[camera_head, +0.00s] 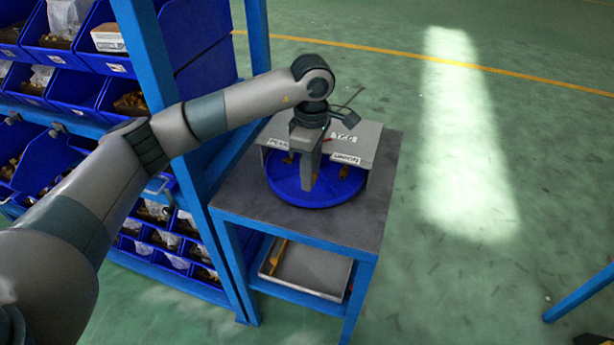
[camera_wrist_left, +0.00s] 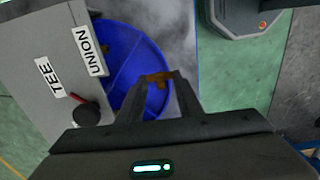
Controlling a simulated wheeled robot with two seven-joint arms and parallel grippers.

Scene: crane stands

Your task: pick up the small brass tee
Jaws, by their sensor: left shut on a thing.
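My left gripper (camera_head: 306,184) points down over the blue round tray (camera_head: 345,192) on the small table. In the left wrist view the gripper (camera_wrist_left: 160,82) is shut on the small brass tee (camera_wrist_left: 158,77), which shows between the fingertips. The blue tray also shows behind it in the left wrist view (camera_wrist_left: 118,38). In the head view the fingers hide the tee, and I cannot tell its exact height above the tray. My right gripper is not in view.
A grey box with labels (camera_head: 357,135) stands over the tray's back; TEE and UNION are readable in the left wrist view. A blue shelf rack (camera_head: 170,100) with bins of parts stands at the left. A lower metal tray (camera_head: 308,270) sits under the tabletop. Floor at right is mostly open.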

